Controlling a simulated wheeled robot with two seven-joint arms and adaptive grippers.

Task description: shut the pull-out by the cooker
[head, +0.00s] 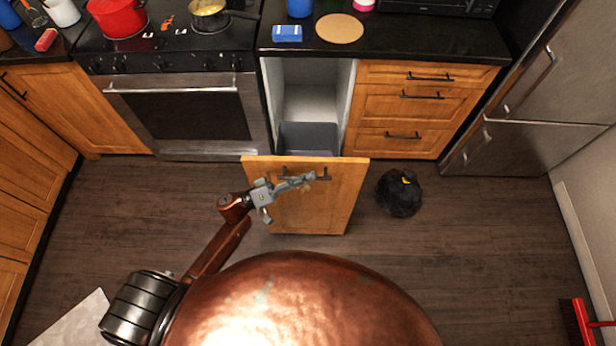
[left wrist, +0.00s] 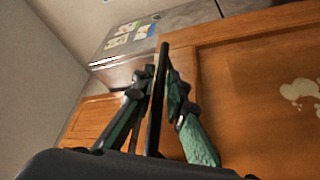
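The pull-out by the cooker stands open, its wooden front (head: 310,215) well out from the counter. A grey bin (head: 308,138) sits inside behind the front. The front's dark bar handle (head: 322,176) is near its top edge. My left gripper (head: 308,180) is at this handle. In the left wrist view, the two fingers (left wrist: 160,80) close in on either side of the dark handle bar (left wrist: 157,115), with the wooden front (left wrist: 260,80) to the right. The fingers look shut on the bar. My right gripper is in neither view.
The cooker (head: 180,108) is left of the opening and shut drawers (head: 410,105) are right of it. A black bag (head: 400,193) lies on the floor right of the pull-out. A red broom or dustpan (head: 577,320) is at the lower right. The floor between is clear.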

